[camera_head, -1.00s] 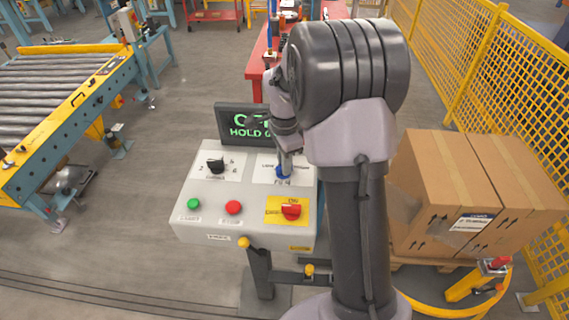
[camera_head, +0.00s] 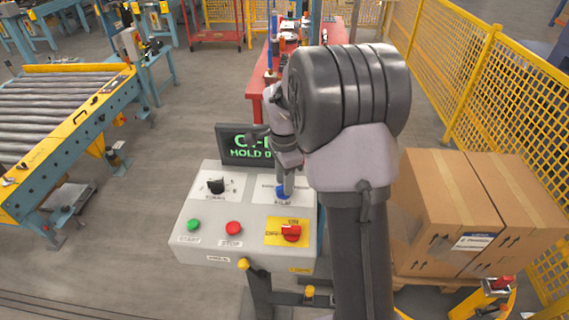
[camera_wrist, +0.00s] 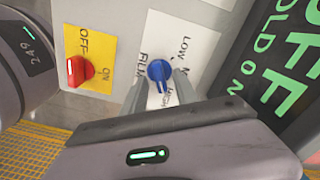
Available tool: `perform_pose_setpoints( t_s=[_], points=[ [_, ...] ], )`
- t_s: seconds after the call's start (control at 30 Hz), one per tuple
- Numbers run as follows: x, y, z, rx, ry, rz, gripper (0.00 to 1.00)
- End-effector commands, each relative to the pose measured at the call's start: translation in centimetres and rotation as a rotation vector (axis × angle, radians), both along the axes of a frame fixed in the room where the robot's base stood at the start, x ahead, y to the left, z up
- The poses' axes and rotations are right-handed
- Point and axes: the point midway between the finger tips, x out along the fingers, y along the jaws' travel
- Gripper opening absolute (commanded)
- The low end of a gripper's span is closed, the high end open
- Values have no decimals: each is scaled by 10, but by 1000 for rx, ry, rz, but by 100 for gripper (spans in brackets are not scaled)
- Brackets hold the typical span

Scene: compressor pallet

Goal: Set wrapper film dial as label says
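The film dial (camera_wrist: 159,70) is a blue knob on a white plate lettered FILM, LOW and HIGH; a middle mark is mostly hidden. Its pointer end faces down toward HIGH in the wrist view. In the head view the dial (camera_head: 283,191) is at the panel's upper right, partly behind my fingers. My gripper (camera_wrist: 160,92) has its two fingers on either side of the dial, with gaps showing between them and the knob. In the head view my gripper (camera_head: 287,182) points down at it. The carton label (camera_head: 474,241) is too small to read.
The grey panel (camera_head: 205,246) also bears a black knob (camera_head: 216,186), green START button (camera_head: 193,224), red STOP button (camera_head: 233,228) and red switch (camera_head: 291,233) on yellow. A display (camera_head: 235,155) reading HOLD stands behind. Cartons (camera_head: 445,205) and yellow fence (camera_head: 480,75) are right, a conveyor (camera_head: 50,100) left.

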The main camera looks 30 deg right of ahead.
Motion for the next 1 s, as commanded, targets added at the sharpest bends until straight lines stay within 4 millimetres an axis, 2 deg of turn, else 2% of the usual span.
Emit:
perform_pose_setpoints(
  t_s=[0.03, 0.2, 0.3, 0.43, 0.6, 1.0],
  points=[
    [1, 0, 18, -2, -6, 0, 35],
    [1, 0, 79, -3, -7, -1, 35],
    [1, 0, 111, -2, -6, -1, 35],
    [1, 0, 142, -2, -6, 0, 35],
    [1, 0, 160, -1, -3, -1, 35],
    [1, 0, 161, -1, -3, 0, 35]
  ],
)
